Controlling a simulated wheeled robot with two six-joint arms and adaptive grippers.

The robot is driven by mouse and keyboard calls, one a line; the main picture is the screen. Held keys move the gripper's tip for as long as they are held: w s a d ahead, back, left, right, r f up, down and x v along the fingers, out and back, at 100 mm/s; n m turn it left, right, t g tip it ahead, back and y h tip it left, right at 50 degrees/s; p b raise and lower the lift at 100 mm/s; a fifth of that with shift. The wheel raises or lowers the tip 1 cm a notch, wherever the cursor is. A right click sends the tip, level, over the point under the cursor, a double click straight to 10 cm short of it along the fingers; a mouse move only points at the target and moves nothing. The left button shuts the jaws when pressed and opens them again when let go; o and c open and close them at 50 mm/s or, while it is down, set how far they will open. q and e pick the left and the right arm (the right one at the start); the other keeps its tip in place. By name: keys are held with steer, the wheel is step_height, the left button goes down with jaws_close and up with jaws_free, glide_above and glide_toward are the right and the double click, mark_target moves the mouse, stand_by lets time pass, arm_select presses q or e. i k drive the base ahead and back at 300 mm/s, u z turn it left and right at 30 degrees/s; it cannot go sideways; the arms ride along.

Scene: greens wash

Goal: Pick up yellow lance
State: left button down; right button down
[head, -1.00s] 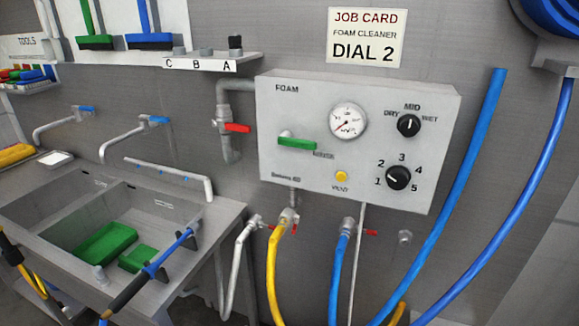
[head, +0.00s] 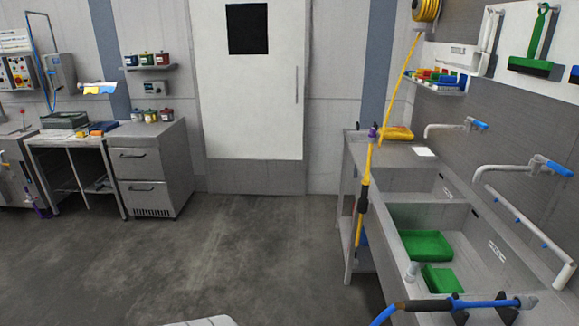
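The yellow lance (head: 363,197) hangs upright at the near left side of the steel sink unit (head: 352,150). It has a dark grip in its middle and yellow parts above and below. A yellow hose (head: 404,72) runs down to it from a yellow reel (head: 427,9) high on the right wall. Where the hose joins the lance is too small to tell. Neither of my grippers is in view.
A blue lance (head: 455,304) lies across the sink's near end. Green trays (head: 427,245) sit in the basin. Open grey floor (head: 250,250) lies left of the sink. A white door (head: 254,100) and a drawer cabinet (head: 150,170) stand behind.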

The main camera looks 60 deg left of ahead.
mark_target(365, 182)
steer(key=u, duration=1.5)
steer(key=k, duration=0.25)
steer(key=u, duration=0.6)
steer(key=i, duration=1.15)
steer(key=z, duration=1.2)
steer(key=i, duration=0.6)
steer(key=z, duration=0.75)
